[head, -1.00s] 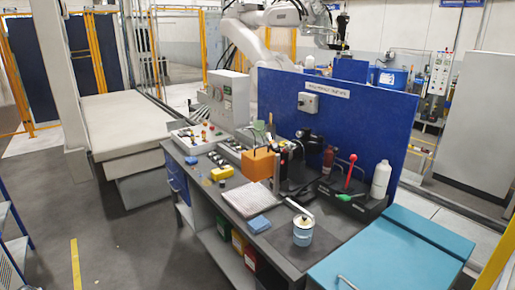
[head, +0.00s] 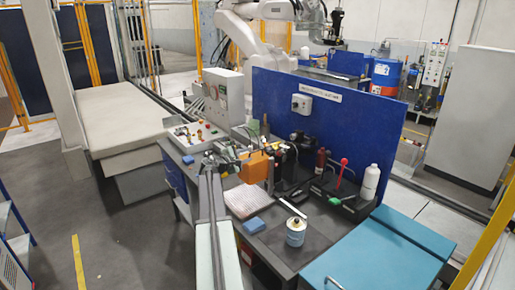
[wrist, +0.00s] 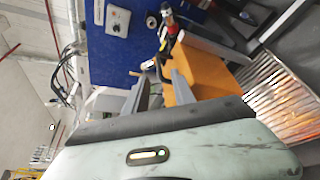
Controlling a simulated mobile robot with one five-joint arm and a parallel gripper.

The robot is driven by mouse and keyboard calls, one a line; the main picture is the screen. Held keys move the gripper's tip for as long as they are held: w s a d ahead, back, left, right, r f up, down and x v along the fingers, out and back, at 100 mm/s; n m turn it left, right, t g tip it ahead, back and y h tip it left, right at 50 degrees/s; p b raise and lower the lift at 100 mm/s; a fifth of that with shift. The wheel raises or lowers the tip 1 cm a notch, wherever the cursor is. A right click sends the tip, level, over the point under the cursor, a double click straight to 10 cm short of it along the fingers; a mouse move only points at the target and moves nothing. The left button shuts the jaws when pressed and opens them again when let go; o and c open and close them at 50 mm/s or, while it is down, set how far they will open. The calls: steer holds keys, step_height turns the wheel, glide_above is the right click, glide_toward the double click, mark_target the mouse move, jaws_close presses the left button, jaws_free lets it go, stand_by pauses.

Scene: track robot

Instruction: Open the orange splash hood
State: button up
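The orange splash hood (head: 258,168) stands on the workbench, boxy and seemingly closed. It also shows in the wrist view (wrist: 203,72), just beyond and to the right of the fingers. My gripper (head: 210,176) reaches in from the bottom of the head view, with its two grey fingers to the left of the hood. In the wrist view my gripper (wrist: 158,74) has its fingers apart with nothing between them. The right finger overlaps the hood in the picture; I cannot tell whether it touches. My arm hides part of the bench.
A blue backboard (head: 325,125) stands behind the bench. A control box (head: 222,95) is left of it. A blue-and-white can (head: 296,232), a blue block (head: 253,225) and a ribbed pad (head: 243,201) lie in front of the hood. A teal-topped cabinet (head: 370,255) is at right.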

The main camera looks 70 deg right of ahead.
mark_target(256, 151)
steer(key=b+x, duration=0.1)
steer(key=x, duration=0.7)
steer(key=shift+s+d+r+b, duration=0.1)
steer(key=shift+s+d+b, duration=0.1)
steer(key=shift+s+b, duration=0.15)
steer(key=shift+a, duration=0.1)
jaws_close()
stand_by(0.9)
